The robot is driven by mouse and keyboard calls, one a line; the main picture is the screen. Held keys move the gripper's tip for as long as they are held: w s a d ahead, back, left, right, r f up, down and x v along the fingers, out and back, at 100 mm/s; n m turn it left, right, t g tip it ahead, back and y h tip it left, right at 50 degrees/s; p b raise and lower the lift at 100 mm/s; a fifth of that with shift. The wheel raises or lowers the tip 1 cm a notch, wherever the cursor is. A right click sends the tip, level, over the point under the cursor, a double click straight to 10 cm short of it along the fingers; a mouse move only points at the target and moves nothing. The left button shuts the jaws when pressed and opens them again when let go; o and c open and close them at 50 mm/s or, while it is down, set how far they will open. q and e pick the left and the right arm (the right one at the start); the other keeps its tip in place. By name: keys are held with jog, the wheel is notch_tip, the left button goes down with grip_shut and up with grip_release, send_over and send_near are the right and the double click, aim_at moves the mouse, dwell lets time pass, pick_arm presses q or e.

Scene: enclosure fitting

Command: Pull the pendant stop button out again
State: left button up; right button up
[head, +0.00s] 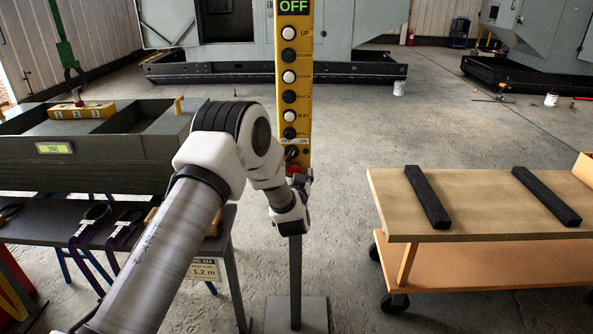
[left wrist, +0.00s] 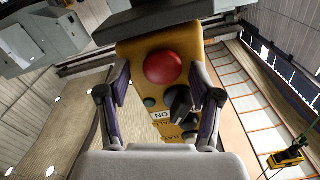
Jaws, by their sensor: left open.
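In the left wrist view the round red stop button (left wrist: 163,68) sits on the yellow pendant face (left wrist: 131,62), beside a black selector knob (left wrist: 181,105). My left gripper (left wrist: 160,72) is open, with one finger on each side of the pendant end. I cannot tell whether the fingers touch it. My right gripper is not seen.
A wheeled cart (head: 480,192) with two black bars stands at the right.

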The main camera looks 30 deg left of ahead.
pick_arm(q)
jog(key=shift+w+a+f, duration=0.1)
jog(key=shift+a+f, duration=0.1)
jog(key=shift+a, duration=0.15)
jog(key=shift+d+r, duration=0.15)
grip_shut()
jog(key=shift+s+d+f, duration=0.2)
jog(key=shift+s+d, duration=0.1)
jog(key=shift+s, duration=0.2)
grip_release()
jog(key=shift+f, duration=0.15)
jog(key=v, duration=1.2)
jog(key=shift+d+r, duration=0.15)
jog(key=shift+r, duration=0.1)
jog(key=shift+s+f, duration=0.1)
